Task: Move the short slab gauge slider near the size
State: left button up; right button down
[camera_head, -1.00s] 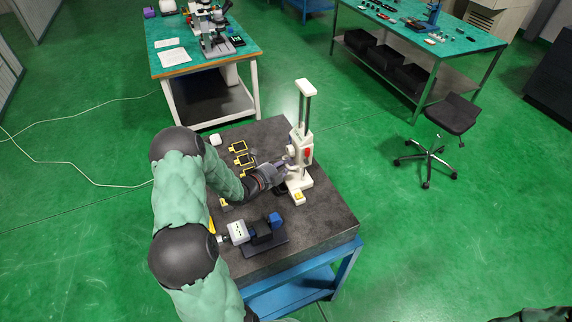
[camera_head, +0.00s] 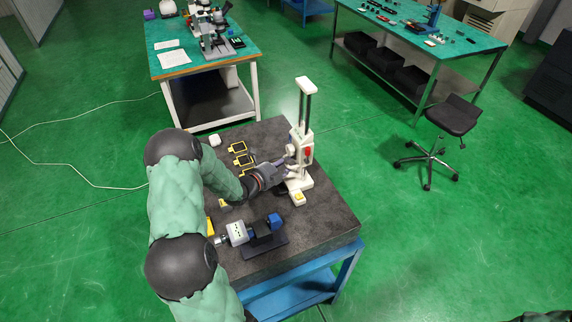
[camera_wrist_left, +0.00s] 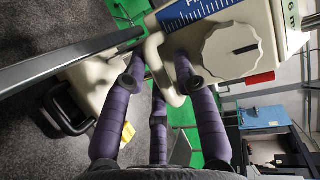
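The slab gauge is a white upright instrument with a column (camera_head: 306,105) on a granite-topped table. Its white slider (camera_head: 304,148), with a red part, sits low on the column. In the left wrist view the slider shows a large round knob (camera_wrist_left: 232,48), a blue scale (camera_wrist_left: 190,14) and a white looped handle (camera_wrist_left: 156,58). My left gripper (camera_head: 285,165) is beside the slider; its purple fingers are apart on either side of the handle in the left wrist view (camera_wrist_left: 160,82). I cannot tell whether they touch it. My right gripper is out of view.
On the dark granite table (camera_head: 325,222) stand a blue and white device (camera_head: 250,232) at the front and yellow-framed pieces (camera_head: 240,153) behind. A green-topped bench (camera_head: 235,58) with microscopes is at the back. A black chair (camera_head: 452,115) stands to the right.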

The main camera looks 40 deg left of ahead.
pick_arm(q)
jog(key=v, duration=1.2)
dwell(0.6)
